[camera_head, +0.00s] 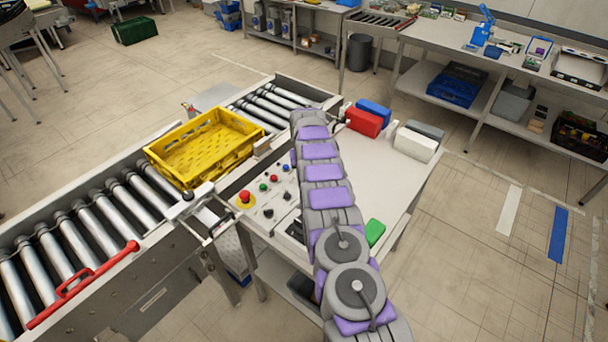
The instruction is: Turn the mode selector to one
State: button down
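The control panel (257,207) lies on the near side of the conveyor, left of my arm. It carries two small black knobs, one at the front (268,212) and one further right (287,196). I cannot tell which is the mode selector, and their pointer positions and labels are too small to read. A red mushroom button on a yellow base (244,197) and small green, red and blue buttons sit around them. My purple and grey arm stretches over the table right of the panel and hides part of it. My gripper cannot be made out.
A yellow crate (205,147) stands on the roller conveyor behind the panel. Red (363,122), blue (374,110) and white (415,144) blocks lie at the table's back right. A green block (374,232) lies right of my arm. The table's right side is mostly clear.

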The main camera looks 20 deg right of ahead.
jog(key=shift+w+r, duration=0.2)
jog(key=c, duration=1.2)
grip_release()
jog(key=shift+s+f, duration=0.1)
jog(key=shift+f, duration=0.05)
notch_tip(320, 180, up, 17)
jog(key=p, duration=0.6)
jog(key=shift+p, duration=0.4)
jog(key=shift+r, duration=0.25)
